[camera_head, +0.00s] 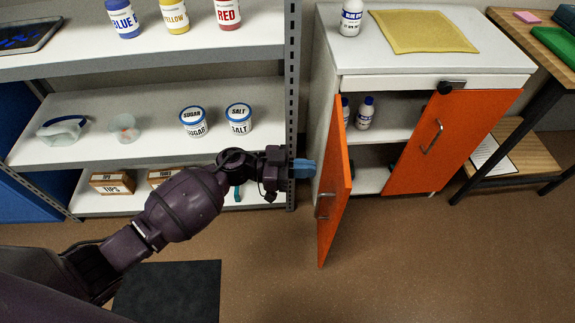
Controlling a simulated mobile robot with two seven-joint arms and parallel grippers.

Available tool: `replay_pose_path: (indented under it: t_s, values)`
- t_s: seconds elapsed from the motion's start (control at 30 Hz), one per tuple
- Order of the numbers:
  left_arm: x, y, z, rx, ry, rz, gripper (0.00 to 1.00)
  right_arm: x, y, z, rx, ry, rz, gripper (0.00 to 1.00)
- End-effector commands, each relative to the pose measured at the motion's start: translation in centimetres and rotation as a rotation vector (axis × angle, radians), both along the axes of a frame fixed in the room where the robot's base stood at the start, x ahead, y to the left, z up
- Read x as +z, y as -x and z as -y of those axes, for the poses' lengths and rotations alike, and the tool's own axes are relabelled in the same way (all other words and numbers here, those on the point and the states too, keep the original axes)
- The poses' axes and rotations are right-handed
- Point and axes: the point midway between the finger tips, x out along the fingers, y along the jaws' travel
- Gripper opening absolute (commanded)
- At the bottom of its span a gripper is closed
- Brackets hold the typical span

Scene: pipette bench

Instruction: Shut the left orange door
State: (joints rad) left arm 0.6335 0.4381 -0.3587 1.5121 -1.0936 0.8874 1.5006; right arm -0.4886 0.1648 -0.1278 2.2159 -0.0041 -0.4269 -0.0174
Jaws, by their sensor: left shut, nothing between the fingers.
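The left orange door (337,184) of the white cabinet (332,60) stands open and swings out toward me, seen nearly edge-on. Its handle (323,205) is on the face turned to the left. My left gripper (312,168) is shut and empty, with its blue fingertips at the left face of the door, above the handle. I cannot tell if they touch it. The right orange door (440,138) looks slightly ajar and has a metal handle. My right gripper is not in view.
White bottles (365,113) stand inside the cabinet. A bottle (350,18) and a yellow cloth (423,31) are on its top. A metal shelf (150,142) with jars and boxes stands close on the left. The floor (420,255) in front of the cabinet is clear.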

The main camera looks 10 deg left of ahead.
Motion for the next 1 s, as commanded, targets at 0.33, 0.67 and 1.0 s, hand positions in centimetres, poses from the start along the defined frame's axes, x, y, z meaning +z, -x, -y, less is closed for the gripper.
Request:
replay_pose_path:
  t_s: [0.33,0.67,1.0]
  values:
    - [-0.2,-0.9,4.8,0.001,0.003,-0.004,0.0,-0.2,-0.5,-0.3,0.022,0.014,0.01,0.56]
    - [0.0,-1.2,5.6,0.001,0.001,0.0,0.0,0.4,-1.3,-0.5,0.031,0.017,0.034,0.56]
    - [0.2,-1.2,5.9,0.013,0.001,0.001,0.0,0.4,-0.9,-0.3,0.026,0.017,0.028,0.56]
